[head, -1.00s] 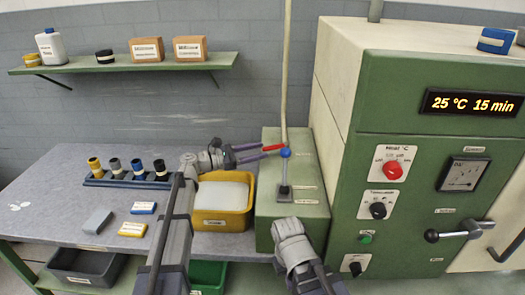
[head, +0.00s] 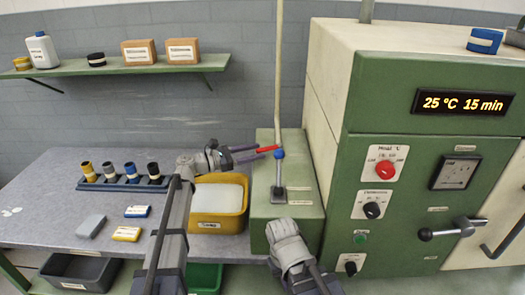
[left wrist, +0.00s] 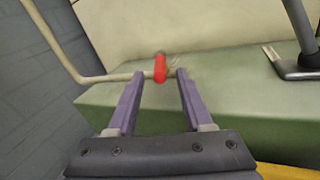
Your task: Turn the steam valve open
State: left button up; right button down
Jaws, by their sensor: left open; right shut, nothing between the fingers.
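A red-ended handle (head: 268,149) sits by the upright pale pipe, and I take it for the steam valve's handle. My left gripper (head: 260,152) is open, its purple fingers pointing right towards it. In the left wrist view the red handle (left wrist: 160,68) shows between the two fingertips (left wrist: 160,76), near tip level; I cannot tell whether either finger touches it. My right gripper (head: 284,232) is low in front of the green box; its fingers cannot be made out. The valve's body is not clear.
A blue-knobbed lever (head: 279,172) stands on the green box (head: 258,208) close to the left fingertips. The pale pipe (head: 278,80) rises behind. A yellow bin (head: 218,224) is below the left gripper. The green machine (head: 425,160) blocks the right side.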

aim_at(263, 150)
pick_arm(q)
jog(key=shift+x, duration=1.65)
grip_shut()
